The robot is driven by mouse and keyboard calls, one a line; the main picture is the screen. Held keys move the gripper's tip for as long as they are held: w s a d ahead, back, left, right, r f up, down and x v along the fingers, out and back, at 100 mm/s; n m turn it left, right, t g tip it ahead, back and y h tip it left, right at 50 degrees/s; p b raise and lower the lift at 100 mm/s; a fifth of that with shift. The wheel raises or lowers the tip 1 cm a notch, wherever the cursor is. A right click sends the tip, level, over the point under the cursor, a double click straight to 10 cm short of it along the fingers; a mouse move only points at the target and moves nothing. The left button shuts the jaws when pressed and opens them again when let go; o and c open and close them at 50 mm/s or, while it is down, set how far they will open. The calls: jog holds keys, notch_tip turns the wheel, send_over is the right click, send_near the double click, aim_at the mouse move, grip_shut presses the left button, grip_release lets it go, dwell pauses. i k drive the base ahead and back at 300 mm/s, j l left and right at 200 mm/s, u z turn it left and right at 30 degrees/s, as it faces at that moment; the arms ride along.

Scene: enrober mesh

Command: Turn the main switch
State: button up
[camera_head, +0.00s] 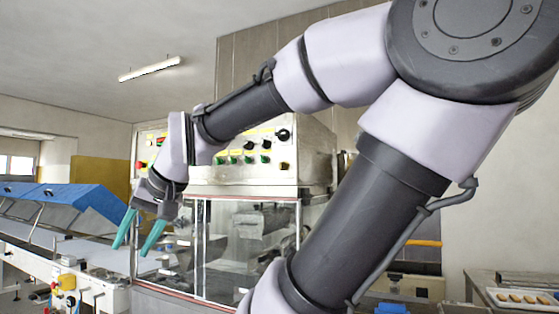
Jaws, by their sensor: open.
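A metal control panel (232,182) stands above a glass-fronted cabinet, with rows of knobs and buttons on its face. A black rotary knob (283,135) at its upper right is the largest control I see; I cannot read its label. My gripper (131,250) hangs at the left, its two teal fingers pointing down and apart, with nothing between them. In the picture it is left of and below the knob, clear of it. My wrist and forearm cover part of the panel's left side.
The cabinet's glass doors (237,240) are below the panel. A conveyor with blue covers (75,200) stands at the left, with red and yellow controls (68,283) on its frame. A tray of small items (524,298) is at the lower right. My arm fills much of the right side.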

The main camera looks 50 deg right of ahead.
aim_at(283, 135)
jog(key=z, duration=1.25)
